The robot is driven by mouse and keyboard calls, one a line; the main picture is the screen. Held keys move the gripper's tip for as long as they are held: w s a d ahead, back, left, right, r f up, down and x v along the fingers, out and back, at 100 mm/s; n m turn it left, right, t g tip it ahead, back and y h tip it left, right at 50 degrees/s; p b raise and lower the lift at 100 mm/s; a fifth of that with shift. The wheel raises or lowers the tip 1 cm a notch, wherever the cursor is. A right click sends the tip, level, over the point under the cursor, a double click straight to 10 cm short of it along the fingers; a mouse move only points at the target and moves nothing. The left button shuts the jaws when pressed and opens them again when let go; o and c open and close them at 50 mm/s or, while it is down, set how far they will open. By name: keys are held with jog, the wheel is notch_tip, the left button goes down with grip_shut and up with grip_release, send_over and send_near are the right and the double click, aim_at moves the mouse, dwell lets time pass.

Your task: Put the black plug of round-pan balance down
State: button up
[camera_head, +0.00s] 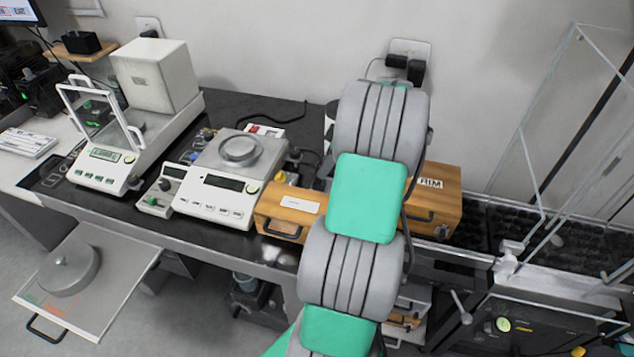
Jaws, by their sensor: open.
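A wall socket plate (410,47) at the upper middle has a black plug (396,61) and a second, larger black plug or adapter (416,72) at it, just above my arm. I cannot tell which belongs to the round-pan balance. A white balance (217,197) on the dark bench carries a round metal disc (239,150) on its top. Another white balance (98,180), with a glass-framed shield, stands to its left. My arm rises through the right middle of the picture. My gripper does not show; the arm's links hide the area behind them.
A wooden box (437,185) and a drawer-like wooden case (283,205) lie behind and left of my arm. A second socket (148,27) is at the upper left. A pulled-out shelf (115,270) juts out at the lower left. Clear panels stand at the right.

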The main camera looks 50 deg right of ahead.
aim_at(320, 181)
jog(key=p+x, duration=0.1)
jog(key=x, duration=0.4)
jog(key=shift+w+a+f, duration=0.15)
jog(key=shift+a+f, duration=0.05)
jog(key=shift+f, duration=0.05)
grip_shut()
